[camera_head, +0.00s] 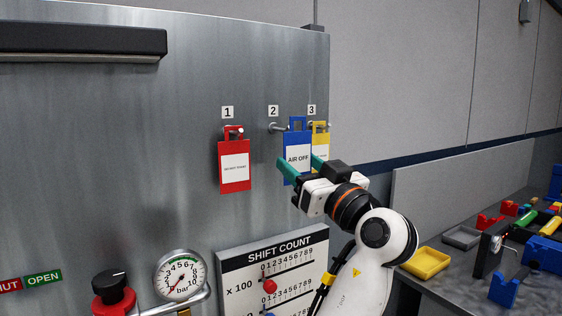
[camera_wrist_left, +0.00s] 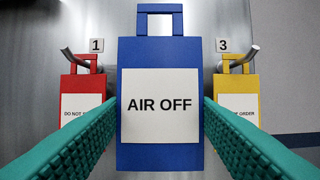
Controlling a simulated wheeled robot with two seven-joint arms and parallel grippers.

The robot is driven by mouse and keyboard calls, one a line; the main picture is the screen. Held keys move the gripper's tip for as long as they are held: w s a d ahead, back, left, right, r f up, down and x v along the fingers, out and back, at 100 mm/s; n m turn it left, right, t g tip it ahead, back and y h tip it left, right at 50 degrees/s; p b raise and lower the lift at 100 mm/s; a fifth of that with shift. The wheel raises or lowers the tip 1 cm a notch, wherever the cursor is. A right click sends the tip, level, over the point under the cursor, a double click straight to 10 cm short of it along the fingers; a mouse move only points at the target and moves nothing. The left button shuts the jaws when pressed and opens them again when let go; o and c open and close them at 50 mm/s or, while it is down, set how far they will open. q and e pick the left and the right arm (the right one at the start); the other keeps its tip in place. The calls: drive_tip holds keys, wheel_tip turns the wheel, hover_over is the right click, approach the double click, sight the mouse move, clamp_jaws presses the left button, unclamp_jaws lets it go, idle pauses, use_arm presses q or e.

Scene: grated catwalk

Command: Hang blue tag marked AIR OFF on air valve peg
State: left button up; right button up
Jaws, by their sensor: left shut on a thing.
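The blue tag (camera_head: 298,138) has a white label reading AIR OFF and a square loop on top. My left gripper (camera_head: 302,168) is shut on it, with green fingers at its two side edges. In the left wrist view the blue tag (camera_wrist_left: 160,60) hangs upright between the fingers (camera_wrist_left: 160,120), facing the camera. Peg 2 (camera_head: 275,127) is bare in the head view, just left of the tag's loop. Peg 2 is hidden behind the tag in the wrist view. I cannot tell whether tag and peg touch. My right gripper is not in view.
A red tag (camera_head: 234,178) hangs on peg 1 and a yellow tag (camera_head: 320,138) on peg 3, close on either side. Below are a pressure gauge (camera_head: 180,276) and a SHIFT COUNT board (camera_head: 322,245). A cluttered bench (camera_head: 450,282) stands at the right.

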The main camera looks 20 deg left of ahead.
use_arm(q)
drive_tip(key=shift+s+d+b, duration=0.45)
drive_tip(key=shift+s+d, duration=0.3)
drive_tip(key=shift+d, duration=0.2)
idle(0.3)
